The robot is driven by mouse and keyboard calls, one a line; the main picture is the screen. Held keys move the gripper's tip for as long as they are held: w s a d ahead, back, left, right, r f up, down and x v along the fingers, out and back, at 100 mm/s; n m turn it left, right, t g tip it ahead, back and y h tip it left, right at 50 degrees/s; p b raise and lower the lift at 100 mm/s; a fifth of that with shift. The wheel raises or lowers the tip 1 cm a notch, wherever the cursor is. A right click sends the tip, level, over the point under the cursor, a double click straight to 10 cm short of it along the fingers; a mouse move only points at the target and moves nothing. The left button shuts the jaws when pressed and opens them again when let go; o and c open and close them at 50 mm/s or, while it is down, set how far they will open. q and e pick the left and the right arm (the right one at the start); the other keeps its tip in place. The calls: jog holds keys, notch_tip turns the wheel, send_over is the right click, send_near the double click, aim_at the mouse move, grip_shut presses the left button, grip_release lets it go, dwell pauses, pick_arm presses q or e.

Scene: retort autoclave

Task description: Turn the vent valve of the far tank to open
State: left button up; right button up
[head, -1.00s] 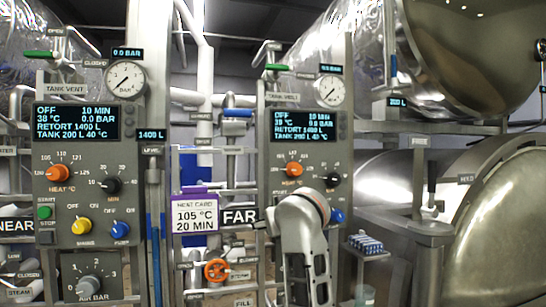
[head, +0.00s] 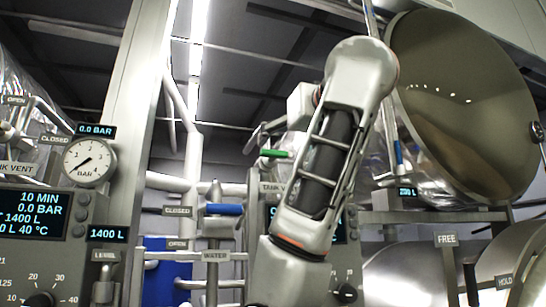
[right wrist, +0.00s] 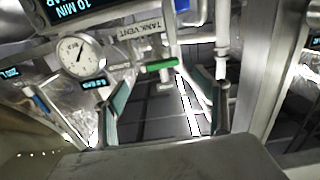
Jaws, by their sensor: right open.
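The far tank's vent valve has a green lever (head: 276,153), which lies roughly level above the far panel, just left of my right arm. In the right wrist view the lever (right wrist: 160,66) lies crosswise beyond the fingertips, beside the TANK VENT sign (right wrist: 140,28). My right gripper (right wrist: 162,82) is open and empty. Its two fingers stand to either side of the lever in the picture, apart from it. In the head view my right arm hides most of the gripper, the far gauge and much of the far panel. My left gripper is not in view.
The far pressure gauge (right wrist: 80,55) is close beside the left finger in the wrist view. A blue-handled valve (head: 222,209) and pipes stand left of the far panel. The near panel's gauge (head: 89,162) is at left; a large steel retort door (head: 465,90) is at right.

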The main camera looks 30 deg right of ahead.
aim_at(278, 151)
jog(key=p+x, duration=0.2)
jog(key=x, duration=0.4)
jog(key=shift+w+d, duration=0.1)
jog(key=shift+d, duration=0.05)
jog(key=shift+w+r+p, duration=0.1)
jog(key=shift+w+p, duration=0.3)
jog(key=shift+w, duration=0.1)
jog(key=c, duration=1.1)
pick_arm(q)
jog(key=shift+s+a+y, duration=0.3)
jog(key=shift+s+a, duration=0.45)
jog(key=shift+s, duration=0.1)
